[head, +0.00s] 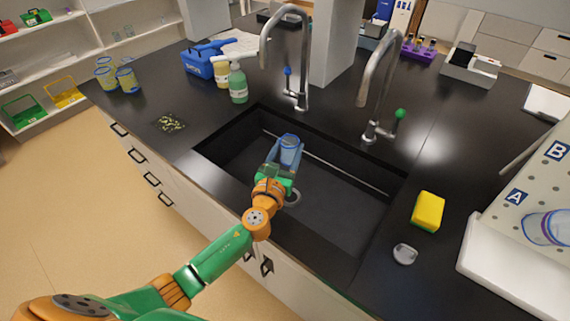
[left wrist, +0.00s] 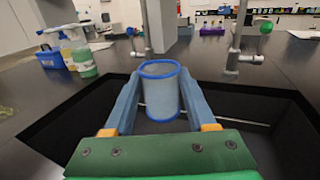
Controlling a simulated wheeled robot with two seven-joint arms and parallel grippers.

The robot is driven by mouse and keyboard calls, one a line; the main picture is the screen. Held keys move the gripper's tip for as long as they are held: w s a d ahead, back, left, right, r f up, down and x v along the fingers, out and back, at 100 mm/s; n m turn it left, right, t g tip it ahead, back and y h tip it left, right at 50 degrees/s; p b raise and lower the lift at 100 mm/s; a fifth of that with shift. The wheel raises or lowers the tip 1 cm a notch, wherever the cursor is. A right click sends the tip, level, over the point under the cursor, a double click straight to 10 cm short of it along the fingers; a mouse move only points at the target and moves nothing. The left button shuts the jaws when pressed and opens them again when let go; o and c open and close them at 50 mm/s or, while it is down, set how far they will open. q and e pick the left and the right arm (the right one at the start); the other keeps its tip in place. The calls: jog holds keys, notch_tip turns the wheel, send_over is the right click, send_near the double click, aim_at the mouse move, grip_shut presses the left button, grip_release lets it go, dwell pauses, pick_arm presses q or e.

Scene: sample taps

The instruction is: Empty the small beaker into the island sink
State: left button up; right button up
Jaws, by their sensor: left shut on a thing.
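The small beaker (head: 290,146), clear with a blue rim, is held over the left half of the island sink. My left gripper (head: 283,158) is shut on it, and in the left wrist view the beaker (left wrist: 160,92) stands between the two blue fingers. It looks close to upright there, with its rim a little above the fingertips. Whether it holds liquid I cannot tell. The black sink (head: 335,205) is below the beaker and its floor looks bare. My right gripper is not in view.
Two taps stand behind the sink, one with a blue knob (head: 287,71) and one with a green knob (head: 400,114). A yellow sponge (head: 427,211) and a small clear dish (head: 405,254) lie right of the sink. A lettered pegboard (head: 530,215) stands at far right.

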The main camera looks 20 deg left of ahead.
pick_arm(q)
jog(key=shift+w+a, duration=0.35)
jog(key=shift+w, duration=0.05)
jog(key=shift+w+a, duration=0.15)
jog(key=n, duration=0.1)
jog(key=n+b, duration=0.1)
jog(key=shift+a+f+n+b, duration=0.15)
jog(key=shift+f+n+b, duration=0.15)
jog(key=shift+n, duration=0.1)
jog(key=n+b, duration=0.2)
jog(key=n, duration=0.6)
jog(key=n+b, duration=0.1)
jog(key=n, duration=0.2)
jog(key=n+b, duration=0.1)
jog(key=n, duration=0.1)
jog(key=shift+a+f, duration=0.2)
jog(key=shift+f, duration=0.05)
jog(key=shift+r+n, duration=0.15)
jog(key=shift+n, duration=1.05)
jog(key=n, duration=0.2)
jog(key=shift+n+p, duration=0.3)
jog(key=n, duration=0.5)
jog(key=shift+d, duration=0.1)
